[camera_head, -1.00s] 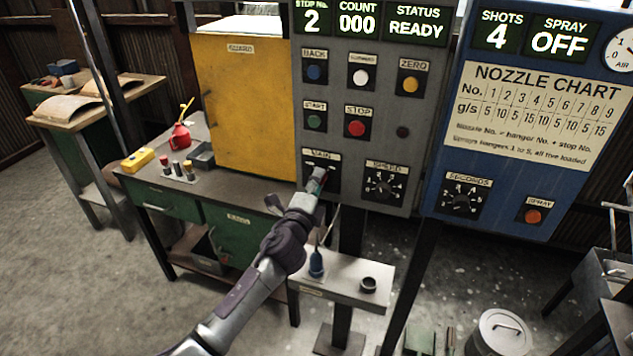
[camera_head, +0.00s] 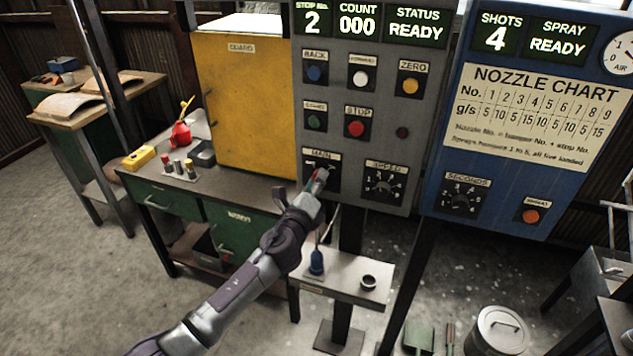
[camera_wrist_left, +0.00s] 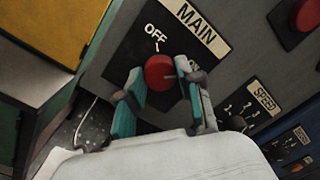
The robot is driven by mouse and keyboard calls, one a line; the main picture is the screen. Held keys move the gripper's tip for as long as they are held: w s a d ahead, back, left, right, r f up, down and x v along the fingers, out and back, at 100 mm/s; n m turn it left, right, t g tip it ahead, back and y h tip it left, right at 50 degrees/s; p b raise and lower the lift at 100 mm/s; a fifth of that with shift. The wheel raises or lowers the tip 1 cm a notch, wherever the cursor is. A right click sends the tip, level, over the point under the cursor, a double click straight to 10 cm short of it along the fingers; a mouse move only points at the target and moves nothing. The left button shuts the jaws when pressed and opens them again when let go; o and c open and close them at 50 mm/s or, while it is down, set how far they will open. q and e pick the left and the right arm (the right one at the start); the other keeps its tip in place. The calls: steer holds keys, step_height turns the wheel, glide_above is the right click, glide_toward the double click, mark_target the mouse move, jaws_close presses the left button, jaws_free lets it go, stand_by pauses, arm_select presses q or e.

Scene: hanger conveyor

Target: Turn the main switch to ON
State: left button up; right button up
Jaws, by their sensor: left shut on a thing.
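The main switch is a red knob on a black plate under the label MAIN, low on the grey control panel (camera_head: 345,200). My left gripper (camera_head: 316,186) reaches it from below left. In the left wrist view the teal fingertips of the left gripper (camera_wrist_left: 158,90) are on both sides of the red knob (camera_wrist_left: 160,70), shut on it. My right gripper is not in view.
The blue nozzle panel (camera_head: 520,130) stands to the right, its display reading SPRAY READY. A yellow guard door (camera_head: 245,110) is to the left above the green workbench (camera_head: 170,205). A small shelf (camera_head: 345,284) with a blue-based item and a dark ring sits below the switch.

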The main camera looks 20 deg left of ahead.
arm_select(q)
steer(key=shift+f, duration=0.1)
steer(key=o, duration=1.2)
steer(key=shift+c, duration=0.2)
steer(key=s, duration=1.2)
steer(key=shift+a+f, duration=0.2)
steer(key=shift+f, duration=0.15)
steer(key=shift+f, duration=0.1)
